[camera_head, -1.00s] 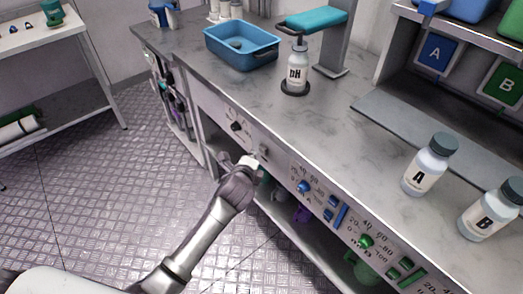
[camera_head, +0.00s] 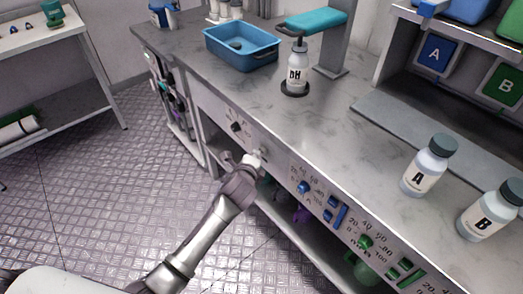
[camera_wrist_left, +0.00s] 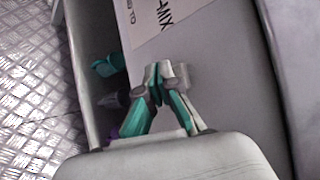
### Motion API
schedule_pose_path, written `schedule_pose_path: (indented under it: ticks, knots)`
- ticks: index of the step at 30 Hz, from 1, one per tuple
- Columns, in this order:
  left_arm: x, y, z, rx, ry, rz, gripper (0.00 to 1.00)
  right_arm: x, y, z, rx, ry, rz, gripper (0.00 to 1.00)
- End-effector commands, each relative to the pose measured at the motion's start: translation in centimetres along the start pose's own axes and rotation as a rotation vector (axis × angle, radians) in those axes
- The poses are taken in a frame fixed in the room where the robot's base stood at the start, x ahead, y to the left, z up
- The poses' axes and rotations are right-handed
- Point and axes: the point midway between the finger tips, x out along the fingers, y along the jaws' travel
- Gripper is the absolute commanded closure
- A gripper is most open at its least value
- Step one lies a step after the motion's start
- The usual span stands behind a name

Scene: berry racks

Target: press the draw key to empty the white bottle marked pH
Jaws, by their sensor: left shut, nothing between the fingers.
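The white bottle marked pH (camera_head: 297,75) stands upright on a dark round base on the bench top, beside the grey post with the teal head. My left gripper (camera_head: 253,159) is in front of the bench's front panel, below and left of the bottle. Its fingers are shut and empty in the left wrist view (camera_wrist_left: 158,82). A small pale grey key (camera_wrist_left: 181,76) sticks out of the panel right at the fingertips; I cannot tell whether they touch it. The fingers partly hide this key in the head view. My right gripper is not in view.
A blue tub (camera_head: 242,48) stands left of the bottle. Bottles A (camera_head: 427,167) and B (camera_head: 492,212) stand at the right. A dark knob (camera_head: 236,127) and blue and green controls line the panel. Open shelving lies below it.

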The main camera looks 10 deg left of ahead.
Motion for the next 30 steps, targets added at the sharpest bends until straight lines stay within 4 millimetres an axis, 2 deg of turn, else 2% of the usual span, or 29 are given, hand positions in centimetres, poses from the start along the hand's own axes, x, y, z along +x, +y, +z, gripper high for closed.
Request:
schedule_pose_path:
  ticks: [30]
  knots:
    - [0.57,-0.46,-0.45,0.001,0.000,-0.001,1.00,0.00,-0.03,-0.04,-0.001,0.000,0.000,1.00]
